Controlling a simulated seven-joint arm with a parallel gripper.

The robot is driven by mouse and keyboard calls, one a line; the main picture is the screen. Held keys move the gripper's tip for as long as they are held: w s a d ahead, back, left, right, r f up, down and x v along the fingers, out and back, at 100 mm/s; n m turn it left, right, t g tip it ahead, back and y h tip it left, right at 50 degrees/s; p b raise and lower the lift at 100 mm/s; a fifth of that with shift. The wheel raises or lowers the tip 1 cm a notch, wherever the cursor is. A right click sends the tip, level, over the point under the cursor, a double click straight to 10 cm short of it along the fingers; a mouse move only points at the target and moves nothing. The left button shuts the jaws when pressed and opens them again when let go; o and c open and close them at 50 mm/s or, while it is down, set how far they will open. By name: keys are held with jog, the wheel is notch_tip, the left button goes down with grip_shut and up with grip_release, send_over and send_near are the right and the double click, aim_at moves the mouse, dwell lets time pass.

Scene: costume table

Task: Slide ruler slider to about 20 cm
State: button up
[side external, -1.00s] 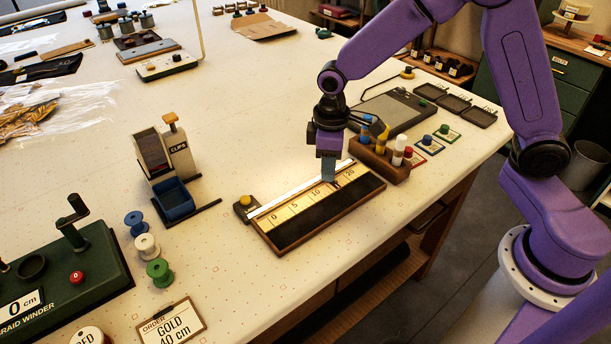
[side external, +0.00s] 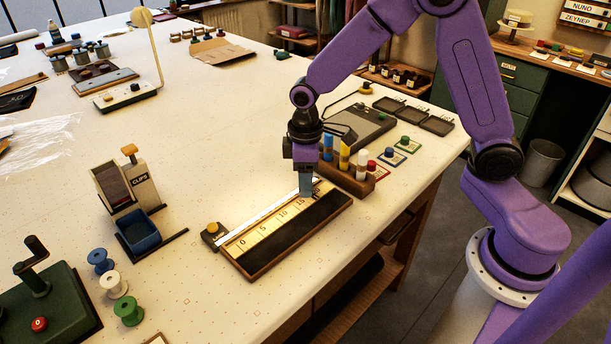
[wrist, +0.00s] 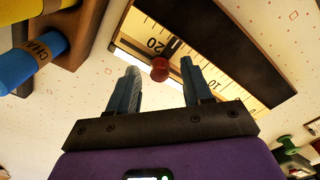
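The ruler (side external: 250,245) lies in a dark wooden frame on the table. Its scale shows 0, 5, 10 and 15 in the side view; my gripper covers the 20 end. In the wrist view the ruler (wrist: 207,80) shows 20 and 10. The slider's red knob (wrist: 160,70) stands between my two fingers, with a visible gap on each side. A dark pointer lies across the scale just beside the 20, on the side of the lower numbers. My gripper (side external: 306,194) is low over the ruler, fingers apart, and shows in the wrist view (wrist: 160,83).
A wooden rack with coloured markers (side external: 350,172) stands close to the ruler's 20 end. A yellow-knobbed stop (side external: 212,230) sits at the 0 end. The clip dispenser (side external: 127,190) and spools (side external: 114,283) are to the left. The table between is clear.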

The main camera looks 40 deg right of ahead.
jog(key=shift+r, duration=0.1)
notch_tip(320, 180, up, 17)
jog(key=shift+r, duration=0.15)
dwell(0.4)
jog(key=shift+s, duration=0.1)
jog(key=s+d+f+n, duration=0.1)
jog(key=s+f, duration=0.2)
jog(key=s, duration=0.5)
jog(key=s+d+f+n, duration=0.1)
jog(key=s+d+f, duration=0.1)
jog(key=s, duration=0.7)
jog(key=s+d+f+n, duration=0.1)
jog(key=s+f, duration=0.2)
jog(key=s, duration=0.5)
jog(key=shift+s+d+f+n, duration=0.2)
jog(key=shift+d+f+n, duration=0.05)
jog(key=shift+f+n, duration=0.05)
